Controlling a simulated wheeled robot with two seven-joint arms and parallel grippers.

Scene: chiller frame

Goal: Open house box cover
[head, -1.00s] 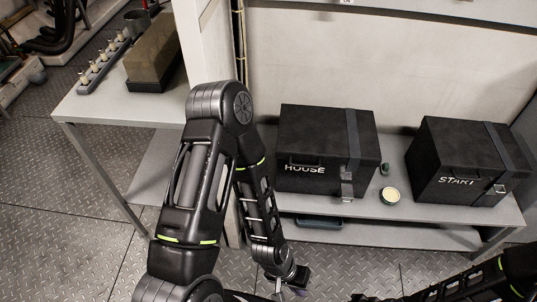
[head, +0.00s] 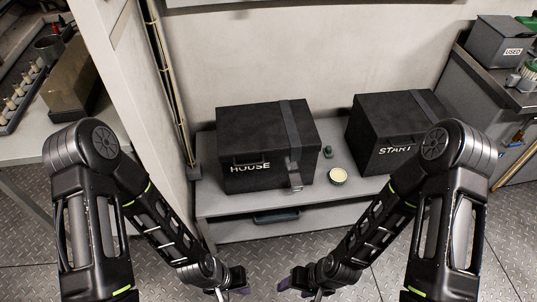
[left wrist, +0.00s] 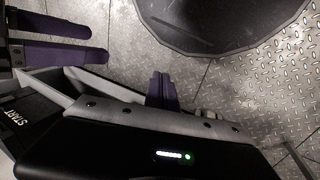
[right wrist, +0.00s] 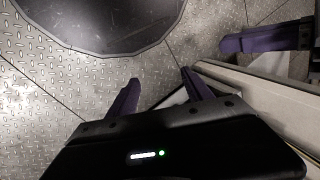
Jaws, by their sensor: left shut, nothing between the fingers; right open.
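The black HOUSE box (head: 236,180) stands on a low grey shelf with its cover shut. A grey strap (head: 289,125) runs over the cover to a metal latch (head: 294,180) on the front, which looks fastened. My left gripper (head: 246,291) is low in front of the shelf, apart from the box; its purple fingers are together in the left wrist view (left wrist: 162,88). My right gripper (head: 284,285) is beside it, also apart from the box; its fingers are spread and empty in the right wrist view (right wrist: 160,90).
A black START box (head: 375,125) stands right of the HOUSE box. A round tin (head: 338,176) and a small dark green object (head: 327,151) sit between them. A pale wall panel (head: 150,110) stands left of the shelf. A bench with a USED box (head: 497,45) is far right.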

